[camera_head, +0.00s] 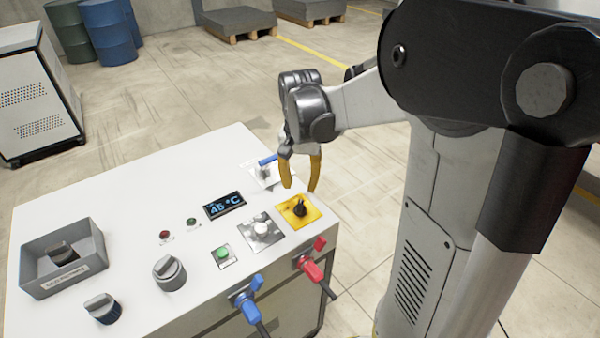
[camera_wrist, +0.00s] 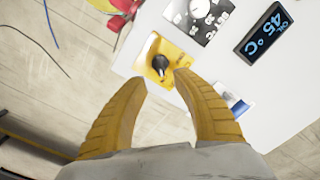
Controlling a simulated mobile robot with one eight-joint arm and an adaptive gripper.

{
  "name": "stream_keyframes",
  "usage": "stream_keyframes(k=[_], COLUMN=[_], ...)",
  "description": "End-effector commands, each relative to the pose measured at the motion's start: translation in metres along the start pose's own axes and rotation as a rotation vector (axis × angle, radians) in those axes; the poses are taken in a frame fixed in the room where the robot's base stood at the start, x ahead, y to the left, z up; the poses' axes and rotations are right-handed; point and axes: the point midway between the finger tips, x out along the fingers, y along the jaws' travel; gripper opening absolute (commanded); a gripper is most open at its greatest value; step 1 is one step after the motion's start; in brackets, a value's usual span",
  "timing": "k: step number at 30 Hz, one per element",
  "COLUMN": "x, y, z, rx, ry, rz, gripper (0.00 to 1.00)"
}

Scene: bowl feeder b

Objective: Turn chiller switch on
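A black rotary knob (camera_head: 299,209) sits on a yellow plate (camera_head: 285,214) near the right edge of the white cabinet top. It also shows in the wrist view (camera_wrist: 159,64), just beyond my fingertips. My gripper (camera_head: 300,187) has two yellow fingers, spread apart and empty, pointing down above the knob and apart from it. A pale knob on a grey plate (camera_head: 255,236) lies left of the yellow plate. A blue-handled part on a white plate (camera_head: 265,173) lies behind my fingers. No label legibly tells which one is the chiller switch.
A display (camera_head: 225,206) reads 45 °C. A green button (camera_head: 222,252), a grey knob (camera_head: 169,273) and a grey bin (camera_head: 64,260) are further left. Blue (camera_head: 248,306) and red (camera_head: 312,269) connectors with cables stick out from the cabinet's front.

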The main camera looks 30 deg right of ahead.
Motion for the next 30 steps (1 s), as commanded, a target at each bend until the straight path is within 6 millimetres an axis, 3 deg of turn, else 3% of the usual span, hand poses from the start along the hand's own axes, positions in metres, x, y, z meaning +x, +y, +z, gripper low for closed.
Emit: stream_keyframes(k=[3, 9, 25, 30], x=[-0.022, -0.039, -0.041, -0.05], y=[0.0, 0.0, 0.0, -0.005], z=[0.0, 0.0, 0.001, 0.019], rx=[0.0, 0.0, -0.001, -0.068], ry=[0.0, 0.0, 0.001, 0.048], rz=[0.0, 0.0, 0.0, -0.024], gripper=[0.34, 0.34, 0.34, 0.34])
